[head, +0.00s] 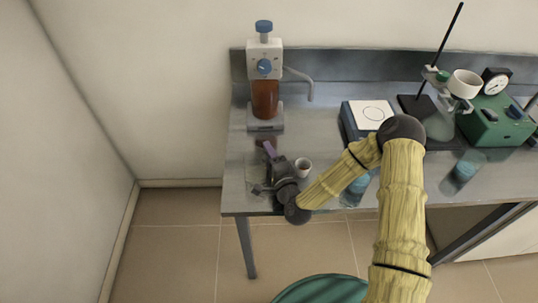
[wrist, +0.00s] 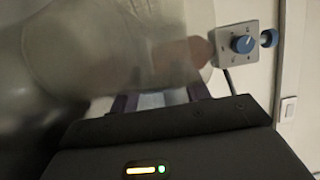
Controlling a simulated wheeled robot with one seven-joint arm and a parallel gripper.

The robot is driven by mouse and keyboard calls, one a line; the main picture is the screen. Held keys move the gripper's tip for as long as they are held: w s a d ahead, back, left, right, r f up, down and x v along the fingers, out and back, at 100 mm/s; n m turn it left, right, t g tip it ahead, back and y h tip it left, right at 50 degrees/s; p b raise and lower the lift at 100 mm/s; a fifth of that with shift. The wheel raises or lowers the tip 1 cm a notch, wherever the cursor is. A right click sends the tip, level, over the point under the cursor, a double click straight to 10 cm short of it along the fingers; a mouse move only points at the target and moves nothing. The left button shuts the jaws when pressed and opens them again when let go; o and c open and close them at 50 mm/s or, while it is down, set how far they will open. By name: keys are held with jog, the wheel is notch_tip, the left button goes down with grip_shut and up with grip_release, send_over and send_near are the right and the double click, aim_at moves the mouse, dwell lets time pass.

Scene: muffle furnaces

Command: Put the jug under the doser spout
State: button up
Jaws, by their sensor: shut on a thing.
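The doser (head: 264,95) stands at the back left of the bench, with amber liquid, a white head and a blue knob. Its spout (head: 300,76) reaches right and bends down over bare bench. My gripper (head: 268,150) is low over the bench in front of the doser, its purple fingers pointing towards it. In the wrist view a large clear, greyish jug (wrist: 130,45) fills the space beyond the fingers, and my gripper is shut on it. The jug's outline is hard to make out in the head view. The doser head (wrist: 241,44) also shows at right in the wrist view.
A small white cup (head: 303,168) stands close to the right of my gripper. A white-topped blue device (head: 367,114), a stand with a flask (head: 438,124), a green box with a dial (head: 497,120) and blue-tinted glassware (head: 464,170) stand further right. Bench below the spout is clear.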

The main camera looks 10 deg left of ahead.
jog(key=shift+f, duration=0.2)
jog(key=o, duration=1)
jog(key=shift+r, duration=0.2)
jog(key=b+v, duration=0.1)
jog(key=v, duration=0.8)
jog(key=shift+s+d+r, duration=0.1)
jog(key=shift+s, duration=0.05)
jog(key=shift+s+d+r+p, duration=0.15)
jog(key=shift+s+p, duration=0.1)
jog(key=shift+p, duration=0.2)
jog(key=shift+p+v, duration=0.9)
jog(key=shift+s+f, duration=0.1)
jog(key=shift+f, duration=0.15)
jog(key=shift+d, duration=0.15)
